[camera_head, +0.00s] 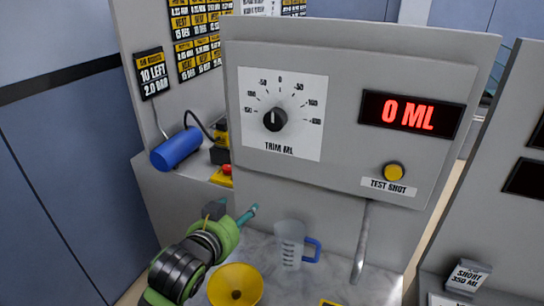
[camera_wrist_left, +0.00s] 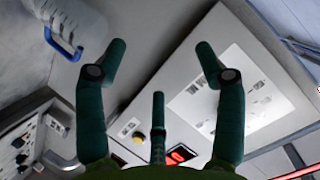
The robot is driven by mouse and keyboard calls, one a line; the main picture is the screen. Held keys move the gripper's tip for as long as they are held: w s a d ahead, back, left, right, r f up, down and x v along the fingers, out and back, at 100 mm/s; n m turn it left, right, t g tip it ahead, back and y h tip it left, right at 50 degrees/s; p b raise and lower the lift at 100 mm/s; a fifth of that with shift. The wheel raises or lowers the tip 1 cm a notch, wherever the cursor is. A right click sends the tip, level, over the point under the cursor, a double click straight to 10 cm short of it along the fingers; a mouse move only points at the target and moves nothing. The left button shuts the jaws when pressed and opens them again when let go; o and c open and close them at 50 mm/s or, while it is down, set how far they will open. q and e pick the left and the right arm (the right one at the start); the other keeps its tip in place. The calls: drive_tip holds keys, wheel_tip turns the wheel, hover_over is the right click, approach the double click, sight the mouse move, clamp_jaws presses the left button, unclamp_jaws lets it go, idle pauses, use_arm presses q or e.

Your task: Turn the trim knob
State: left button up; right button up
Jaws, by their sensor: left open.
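The trim knob (camera_head: 275,120) is a round black knob on a white dial plate (camera_head: 308,140) marked "TRIM ML", on the upright grey panel. Its pointer is up and slightly left. My left gripper (camera_head: 235,211) is open and empty, below and left of the knob, apart from the panel. In the left wrist view my left gripper (camera_wrist_left: 160,65) shows spread dark teal fingers with nothing between them. The dial plate (camera_wrist_left: 190,90) shows there behind the right finger; I cannot make out the knob. My right gripper is not in view.
The red display (camera_head: 410,113) reads "0 ML". A yellow test shot button (camera_head: 393,172) sits below it. A clear jug (camera_head: 289,245) with a blue handle stands under the panel, near a yellow funnel (camera_head: 236,288). A blue cylinder (camera_head: 177,149) lies at left.

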use_arm(q)
drive_tip(key=w+d+r+m+t+h, duration=0.2)
drive_tip(key=w+d+r+m, duration=0.15)
drive_tip(key=r, duration=0.75)
drive_tip(key=m+t, duration=0.1)
approach(272, 123)
drive_tip(key=x, duration=0.4)
drive_tip(key=shift+w+h+p, duration=0.1)
drive_tip(key=shift+h+p, duration=0.2)
drive_tip(key=shift+h, duration=0.1)
drive_tip(key=p+x, duration=0.2)
drive_tip(key=x, duration=0.2)
drive_tip(key=shift+w+d, duration=0.1)
drive_tip(key=shift+w, duration=0.3)
drive_tip(key=shift+p+x, duration=0.3)
drive_tip(key=shift+x, duration=0.55)
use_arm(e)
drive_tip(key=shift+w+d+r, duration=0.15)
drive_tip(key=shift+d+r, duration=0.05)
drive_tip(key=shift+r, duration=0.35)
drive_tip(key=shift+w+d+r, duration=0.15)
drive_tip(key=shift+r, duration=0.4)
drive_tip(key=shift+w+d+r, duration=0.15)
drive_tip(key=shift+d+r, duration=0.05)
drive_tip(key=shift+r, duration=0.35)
use_arm(q)
drive_tip(key=shift+f, duration=0.1)
drive_tip(key=c, duration=1.1)
